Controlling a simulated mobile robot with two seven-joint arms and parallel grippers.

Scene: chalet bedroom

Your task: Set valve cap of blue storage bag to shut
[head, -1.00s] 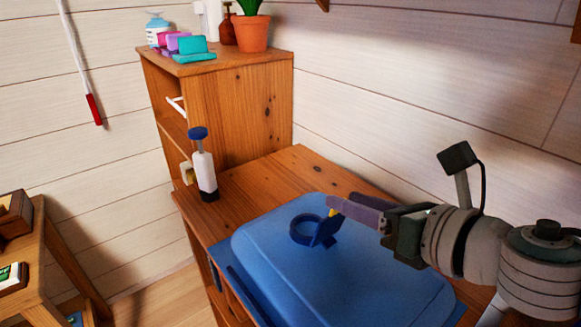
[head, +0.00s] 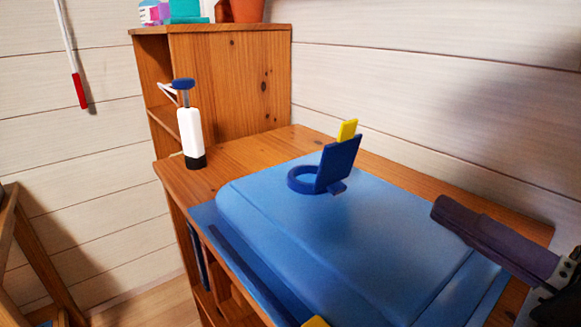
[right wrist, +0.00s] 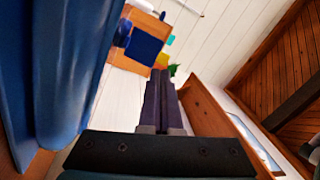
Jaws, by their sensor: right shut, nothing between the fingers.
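The blue storage bag (head: 290,230) lies puffed up on the wooden desk. Its dark blue valve has a flat ring (head: 302,180) on the bag's top. The square valve cap (head: 338,164) stands steeply up at the ring's right side, open, with a yellow tab (head: 347,130) behind its upper edge. The cap also shows in the right wrist view (right wrist: 146,46), beyond my fingertips. My right gripper (head: 440,208) is shut and empty, to the right of the cap and apart from it. Its closed fingers show in the right wrist view (right wrist: 160,75). My left gripper is not in view.
A white pump bottle with a blue top (head: 190,130) stands at the desk's back left corner. A wooden cabinet (head: 230,80) stands behind it, and the plank wall (head: 430,80) runs along the right. A yellow piece (head: 316,321) shows at the bottom edge.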

